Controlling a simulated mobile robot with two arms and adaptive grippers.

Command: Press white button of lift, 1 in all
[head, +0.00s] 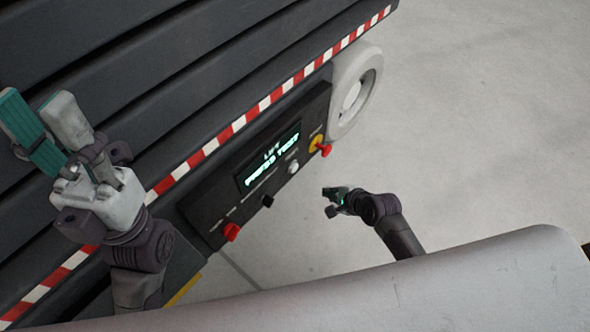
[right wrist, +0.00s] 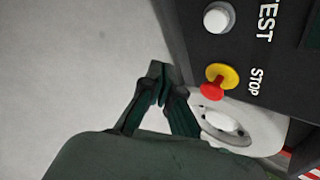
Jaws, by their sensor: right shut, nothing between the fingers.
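The white button (head: 293,168) sits on the dark control panel (head: 215,205) of the lift, near the right end of its lit "LIFT PRESS TEST" screen. The white button also shows in the right wrist view (right wrist: 218,17), at the top. My right gripper (head: 330,200) is shut and empty, in front of the panel and apart from it, to the lower right of the button. Its fingertips (right wrist: 158,72) meet in the right wrist view, left of the panel edge. My left gripper (head: 35,105) is open, with its fingers apart, over the dark slatted side of the lift.
A red stop button on a yellow base (head: 317,142) sits close to the white button. A red knob (head: 231,232) and a small black knob (head: 267,201) are farther along the panel. A pale wheel (head: 356,90) stands beyond the panel. Grey floor lies open at right.

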